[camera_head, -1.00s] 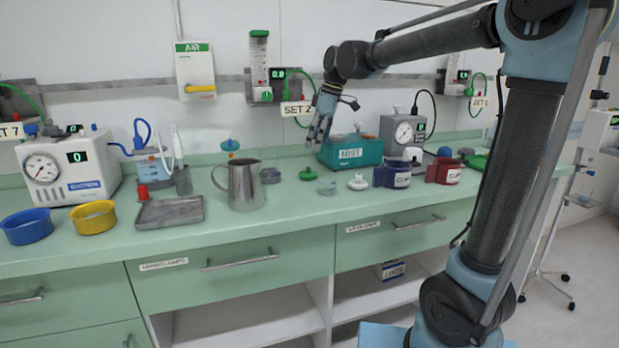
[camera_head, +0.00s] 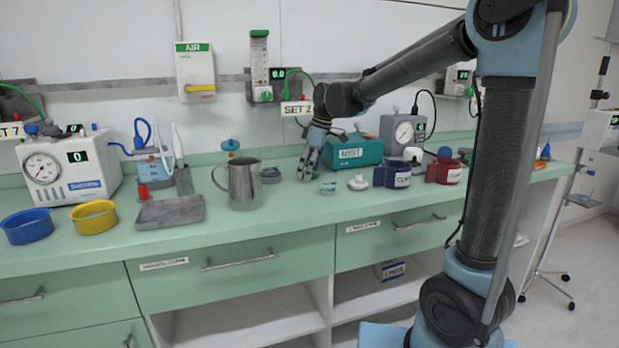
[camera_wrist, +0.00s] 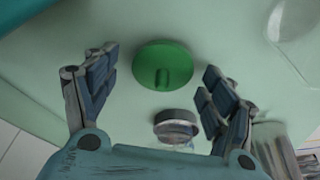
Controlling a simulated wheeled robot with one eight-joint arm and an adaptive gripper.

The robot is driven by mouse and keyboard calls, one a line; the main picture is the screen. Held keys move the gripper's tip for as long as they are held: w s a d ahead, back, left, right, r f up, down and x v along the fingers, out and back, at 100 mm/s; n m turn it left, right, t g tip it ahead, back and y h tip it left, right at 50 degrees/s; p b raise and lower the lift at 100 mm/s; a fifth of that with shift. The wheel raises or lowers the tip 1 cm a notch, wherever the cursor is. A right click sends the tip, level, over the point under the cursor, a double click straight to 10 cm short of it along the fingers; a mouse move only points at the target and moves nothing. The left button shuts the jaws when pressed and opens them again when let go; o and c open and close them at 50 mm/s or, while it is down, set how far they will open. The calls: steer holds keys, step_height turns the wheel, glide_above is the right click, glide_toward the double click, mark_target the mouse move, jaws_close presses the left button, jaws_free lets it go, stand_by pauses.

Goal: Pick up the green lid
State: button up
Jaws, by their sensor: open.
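The green lid (camera_wrist: 163,65) is a round green disc with a small raised grip, lying flat on the pale green counter in the wrist view. My gripper (camera_wrist: 161,64) is open, with one finger to the left of the lid and the other to the right. The lid lies between them in the picture, and no contact shows. In the head view my gripper (camera_head: 309,176) points down close above the counter, left of the teal box, and covers the lid.
A small grey-rimmed cup (camera_wrist: 176,122) sits just below the lid in the wrist view. A steel jug (camera_head: 244,186) stands left of my gripper. The teal box (camera_head: 354,152) is behind right, and a small glass jar (camera_head: 328,187) is front right. Clear counter lies in front.

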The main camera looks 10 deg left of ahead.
steer(key=c, duration=1.1)
steer(key=shift+o, duration=0.2)
steer(key=shift+r, duration=0.1)
